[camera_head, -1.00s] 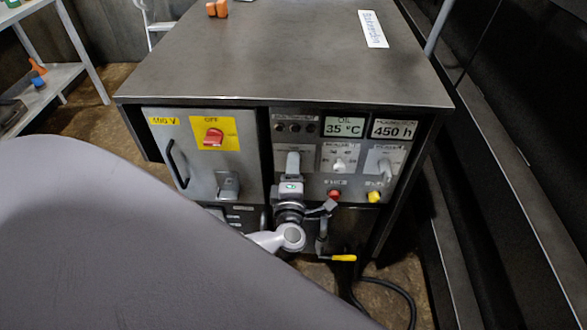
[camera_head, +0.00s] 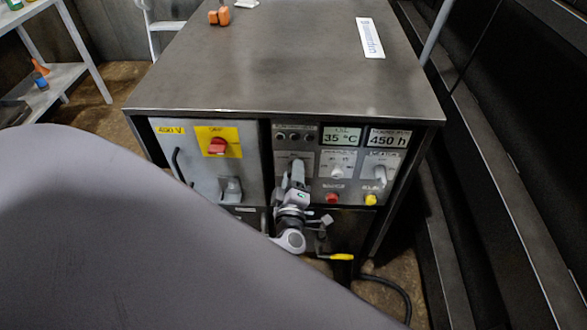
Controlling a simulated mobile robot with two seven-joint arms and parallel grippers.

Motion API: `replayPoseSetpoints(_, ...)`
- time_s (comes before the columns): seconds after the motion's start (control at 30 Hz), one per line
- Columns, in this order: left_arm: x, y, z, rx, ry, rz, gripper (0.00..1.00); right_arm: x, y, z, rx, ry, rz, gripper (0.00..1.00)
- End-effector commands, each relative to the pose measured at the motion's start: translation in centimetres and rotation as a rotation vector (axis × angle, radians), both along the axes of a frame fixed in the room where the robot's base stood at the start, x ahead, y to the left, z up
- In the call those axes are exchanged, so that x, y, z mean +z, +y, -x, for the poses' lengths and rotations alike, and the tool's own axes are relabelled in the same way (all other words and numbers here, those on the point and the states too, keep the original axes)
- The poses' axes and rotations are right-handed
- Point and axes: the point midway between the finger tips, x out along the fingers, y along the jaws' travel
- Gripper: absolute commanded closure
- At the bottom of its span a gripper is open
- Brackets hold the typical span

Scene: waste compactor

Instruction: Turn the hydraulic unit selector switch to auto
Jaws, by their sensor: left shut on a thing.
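The hydraulic unit cabinet has a front control panel under a dark metal top (camera_head: 290,60). My left gripper (camera_head: 298,172) is at the panel's middle-left section, shut on a selector switch knob there. The fingers and wrist hide most of that knob and its markings, so its exact position cannot be read. The fingers lean slightly to the right at the top. Two other grey selector knobs sit to the right: a small one (camera_head: 337,171) and a larger one (camera_head: 380,173). My right gripper is not in view.
A red rotary switch (camera_head: 217,146) on a yellow plate is at the panel's left. Displays read 35 °C (camera_head: 341,137) and 450 h (camera_head: 388,139). Red (camera_head: 332,197) and yellow (camera_head: 370,199) buttons sit below. My grey arm fills the lower left. An orange object (camera_head: 219,16) lies on top.

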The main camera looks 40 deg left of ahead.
Motion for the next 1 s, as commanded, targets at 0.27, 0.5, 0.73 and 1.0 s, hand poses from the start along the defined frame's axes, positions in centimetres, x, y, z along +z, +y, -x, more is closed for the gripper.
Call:
replayPoseSetpoints(0.27,0.0,0.0,0.1,0.001,0.106,-0.165,0.88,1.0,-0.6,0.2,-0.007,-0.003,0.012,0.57)
replayPoseSetpoints(0.5,-0.1,0.0,0.1,0.0,0.157,-0.247,0.88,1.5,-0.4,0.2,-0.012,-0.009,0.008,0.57)
replayPoseSetpoints(0.73,-0.2,0.0,0.1,-0.001,0.173,-0.275,0.88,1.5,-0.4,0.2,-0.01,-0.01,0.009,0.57)
replayPoseSetpoints(1.0,-0.2,0.0,0.1,-0.001,0.175,-0.28,0.88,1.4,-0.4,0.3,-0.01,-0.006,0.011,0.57)
